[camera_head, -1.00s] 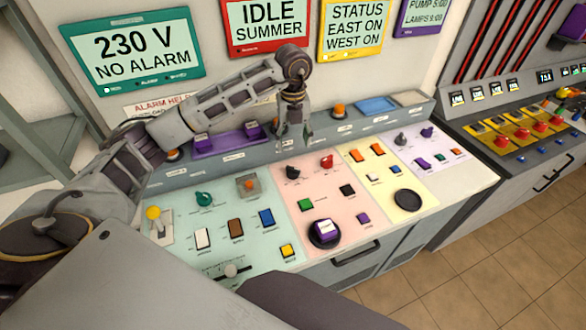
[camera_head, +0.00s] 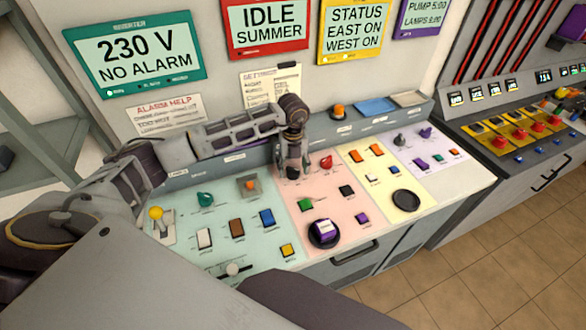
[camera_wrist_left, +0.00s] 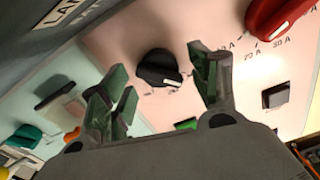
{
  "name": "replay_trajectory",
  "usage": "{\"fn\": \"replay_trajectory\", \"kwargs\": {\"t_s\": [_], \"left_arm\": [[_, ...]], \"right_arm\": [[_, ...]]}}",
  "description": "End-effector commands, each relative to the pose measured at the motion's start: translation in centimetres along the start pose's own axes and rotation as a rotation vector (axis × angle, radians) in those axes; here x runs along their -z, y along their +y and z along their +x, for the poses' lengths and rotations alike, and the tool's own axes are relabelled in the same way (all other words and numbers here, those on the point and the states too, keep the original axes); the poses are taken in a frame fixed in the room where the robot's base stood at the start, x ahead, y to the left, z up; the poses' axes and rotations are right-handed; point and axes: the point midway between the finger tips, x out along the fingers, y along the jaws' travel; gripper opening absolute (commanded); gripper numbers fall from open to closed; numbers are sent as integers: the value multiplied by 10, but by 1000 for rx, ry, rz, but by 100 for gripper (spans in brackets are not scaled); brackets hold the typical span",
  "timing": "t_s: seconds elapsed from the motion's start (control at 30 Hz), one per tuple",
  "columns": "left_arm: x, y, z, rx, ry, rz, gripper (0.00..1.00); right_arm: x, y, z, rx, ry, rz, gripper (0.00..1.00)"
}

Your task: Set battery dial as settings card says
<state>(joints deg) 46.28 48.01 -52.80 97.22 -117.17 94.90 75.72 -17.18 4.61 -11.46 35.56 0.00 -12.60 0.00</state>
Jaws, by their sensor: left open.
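The settings card (camera_head: 258,88) is on the wall behind the console, partly covered by my left arm; its lines are too small to read. The pink panel (camera_head: 332,205) has a red dial (camera_head: 326,161) and a black dial. In the left wrist view, the black dial (camera_wrist_left: 160,70) with a white pointer mark lies between my open fingers, apparently untouched. The red dial (camera_wrist_left: 282,18) shows at top right there, with ampere marks. I cannot read which is named battery. My right gripper is out of view.
A green button (camera_head: 306,205), a round knob with a purple and white top (camera_head: 324,231) and a red-framed display reading IDLE SUMMER (camera_head: 264,24) are nearby. A green panel with a teal dial (camera_head: 205,199) lies left; a yellow panel (camera_head: 385,185) lies right.

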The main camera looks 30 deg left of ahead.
Motion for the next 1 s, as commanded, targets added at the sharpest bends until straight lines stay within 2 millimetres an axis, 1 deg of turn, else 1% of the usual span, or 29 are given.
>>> {"fn": "replay_trajectory", "kwargs": {"t_s": [0.1,0.2,0.53,0.83,0.87,1.0], "left_arm": [[0,0,9,-1,1,1,62],[0,0,13,0,0,1,62],[0,0,15,0,0,0,62],[0,0,14,0,0,0,23],[0,0,14,0,0,0,21],[0,0,14,0,0,4,21]], "right_arm": [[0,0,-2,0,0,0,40],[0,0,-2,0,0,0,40],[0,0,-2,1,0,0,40],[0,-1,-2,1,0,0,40],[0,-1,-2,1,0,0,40],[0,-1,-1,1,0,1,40]]}}
